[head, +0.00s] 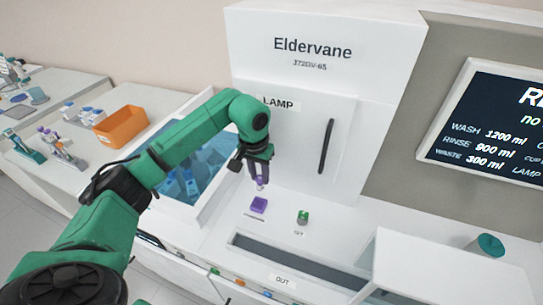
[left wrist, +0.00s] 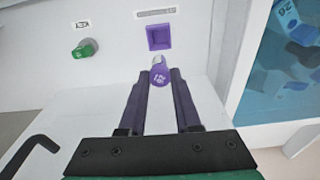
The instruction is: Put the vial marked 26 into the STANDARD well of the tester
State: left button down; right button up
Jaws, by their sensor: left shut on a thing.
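My left gripper (head: 259,179) is shut on a small vial with a purple cap (left wrist: 161,77). It holds the vial above the white deck of the tester (head: 330,205), close to a square purple well (head: 258,205). The well also shows in the left wrist view (left wrist: 159,37), just beyond the vial, and the two look apart. The mark on the cap is too small to read surely. A label strip (left wrist: 156,12) beside the well is not readable, so I cannot tell whether it says STANDARD. My right gripper is not in view.
A green key switch (head: 303,217) stands right of the well. The closed lamp door (head: 308,135) with a black handle rises behind. A long dark slot marked OUT (head: 290,265) lies in front. An orange bin (head: 120,126) and racks stand at left.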

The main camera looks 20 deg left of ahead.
pick_arm(q)
jog(key=shift+f, duration=0.15)
jog(key=s+f+b, duration=0.2)
jog(key=f+b, duration=0.1)
jog(key=shift+f, duration=0.2)
jog(key=shift+w+f, duration=0.4)
jog(key=shift+s+r, duration=0.25)
jog(key=shift+s, duration=0.05)
jog(key=shift+w, duration=0.15)
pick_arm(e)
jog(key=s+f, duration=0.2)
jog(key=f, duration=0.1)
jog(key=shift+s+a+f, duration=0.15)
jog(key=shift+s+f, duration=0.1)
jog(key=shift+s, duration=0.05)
